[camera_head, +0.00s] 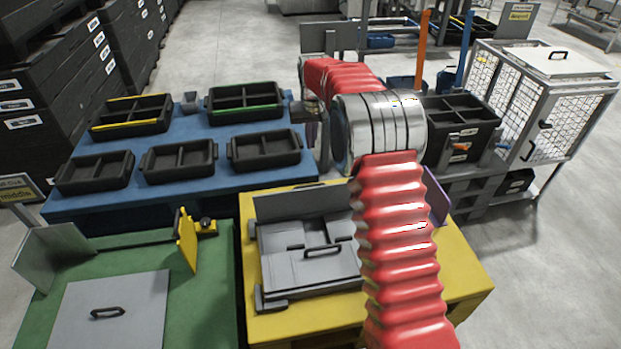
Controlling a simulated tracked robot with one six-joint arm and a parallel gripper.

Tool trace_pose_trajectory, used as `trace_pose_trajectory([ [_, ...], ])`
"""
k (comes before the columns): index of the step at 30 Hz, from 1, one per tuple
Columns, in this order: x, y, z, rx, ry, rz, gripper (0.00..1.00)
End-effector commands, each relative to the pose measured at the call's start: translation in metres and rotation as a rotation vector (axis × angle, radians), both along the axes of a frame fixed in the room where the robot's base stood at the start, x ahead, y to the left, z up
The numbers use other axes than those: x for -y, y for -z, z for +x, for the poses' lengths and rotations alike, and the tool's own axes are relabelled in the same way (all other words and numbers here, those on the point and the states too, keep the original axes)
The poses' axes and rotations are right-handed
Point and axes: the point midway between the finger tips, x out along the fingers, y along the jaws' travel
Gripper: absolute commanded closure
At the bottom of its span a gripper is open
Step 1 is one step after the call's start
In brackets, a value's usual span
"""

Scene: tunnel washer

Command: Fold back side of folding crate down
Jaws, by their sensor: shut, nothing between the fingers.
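The grey folding crate (305,272) lies on the yellow table (465,262). Its back side (300,204) stands up along the far edge. The other grey panels lie flat and low in front of it, with a dark handle on the nearest one. The crate's right part is hidden behind my red arm. My gripper (324,166) hangs beyond the back side, small and partly unclear in the picture. It is shut and empty. I cannot tell whether it touches the back side, but a gap seems to lie between them.
A blue table (85,207) with several black trays stands behind left. A green table (195,310) with a grey lid (110,312) and a yellow upright plate (187,240) is left. A purple piece (437,198) stands right of my arm. A wire cage (570,105) is back right.

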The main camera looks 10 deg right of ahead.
Motion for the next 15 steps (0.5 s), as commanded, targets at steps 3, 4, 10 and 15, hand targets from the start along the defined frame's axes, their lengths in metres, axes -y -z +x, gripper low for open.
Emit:
trace_pose_trajectory([
  [3,0.001,0.028,0.014,-0.016,0.001,0.0,1.0],
  [4,0.001,0.034,0.017,-0.019,0.001,0.0,1.0],
  [10,0.002,0.069,0.032,-0.036,0.002,0.001,1.0],
  [15,0.002,0.081,0.036,-0.042,0.002,0.0,1.0],
])
